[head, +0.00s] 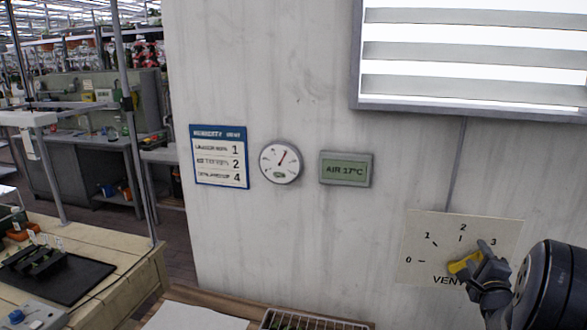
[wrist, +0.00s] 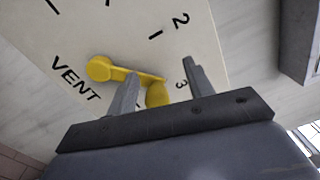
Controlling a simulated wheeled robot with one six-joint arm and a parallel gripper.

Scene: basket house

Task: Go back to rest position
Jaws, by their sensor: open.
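My gripper (head: 477,262) is at the lower right of the head view, in front of the vent dial plate (head: 420,240), which is marked 0 to 3 and "VENT". In the wrist view my gripper (wrist: 158,80) is open, with its two grey fingers apart. The yellow vent handle (wrist: 125,74) lies close to the fingers and partly behind the left one; I cannot tell whether they touch. The handle's end is near the 3 mark. In the head view the yellow handle (head: 461,264) is partly hidden by my gripper.
A louvred vent (head: 480,50) is above the dial. A display (head: 346,169) reading "AIR 17°C", a round gauge (head: 281,161) and a blue-framed sign (head: 219,157) are on the wall. A wire basket (head: 310,319) is at the bottom. A workbench (head: 120,255) stands at left.

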